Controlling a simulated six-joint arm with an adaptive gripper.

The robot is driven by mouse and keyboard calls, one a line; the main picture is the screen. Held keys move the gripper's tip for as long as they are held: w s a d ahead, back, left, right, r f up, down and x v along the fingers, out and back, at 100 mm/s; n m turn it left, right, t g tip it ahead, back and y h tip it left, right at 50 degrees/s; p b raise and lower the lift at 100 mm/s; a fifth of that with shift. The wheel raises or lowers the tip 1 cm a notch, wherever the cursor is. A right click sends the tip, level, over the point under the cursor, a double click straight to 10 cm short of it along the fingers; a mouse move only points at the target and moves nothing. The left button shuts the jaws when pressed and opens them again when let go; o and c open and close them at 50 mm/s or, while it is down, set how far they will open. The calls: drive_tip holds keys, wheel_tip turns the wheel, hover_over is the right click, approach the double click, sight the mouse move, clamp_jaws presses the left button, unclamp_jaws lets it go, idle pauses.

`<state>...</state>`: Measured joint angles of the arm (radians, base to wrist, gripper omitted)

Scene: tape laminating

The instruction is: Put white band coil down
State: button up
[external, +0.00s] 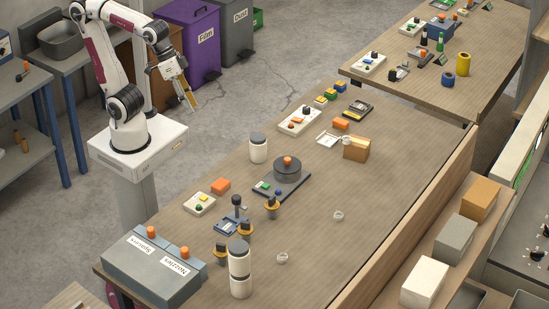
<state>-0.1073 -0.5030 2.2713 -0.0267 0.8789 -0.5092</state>
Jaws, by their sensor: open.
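Two small white rings that look like band coils lie flat on the wooden table (375,190). One white coil (338,215) is right of the middle, and the other white coil (282,258) is nearer the front. I cannot tell which one the task means. My gripper (190,102) is open and seems empty. It hangs off the table's left side, above the floor and well apart from both coils.
A dark round device (288,172) stands mid-table, with a white cylinder (258,148) behind it. Stacked white cylinders (239,268) and grey bins (150,267) stand in front. A cardboard box (356,149) is further back. The table's right part is mostly clear.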

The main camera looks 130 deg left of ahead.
drive_tip(key=s+d+f+m, duration=0.2)
drive_tip(key=s+f+m, duration=0.2)
drive_tip(key=s+m, duration=0.3)
drive_tip(key=shift+s+d+f, duration=0.2)
drive_tip(key=shift+s+d, duration=0.15)
drive_tip(key=shift+s, duration=0.3)
drive_tip(key=shift+o, duration=0.4)
idle(1.2)
drive_tip(key=w+a+n+t+y, duration=0.1)
drive_tip(key=w+a+t+y, duration=0.1)
drive_tip(key=w+a, duration=1.1)
drive_tip(key=w+a+n+t+y, duration=0.1)
drive_tip(key=w+a+t+y, duration=0.15)
drive_tip(key=w+a, duration=1.05)
drive_tip(key=w+a+f+t+h, duration=0.1)
drive_tip(key=w+a+f+t, duration=0.1)
drive_tip(key=w+a+f, duration=0.3)
drive_tip(key=w+a+f+t+h, duration=0.1)
drive_tip(key=w+a+f+t, duration=0.2)
drive_tip(key=w+a+f, duration=0.3)
drive_tip(key=a+f, duration=0.3)
drive_tip(key=f, duration=0.2)
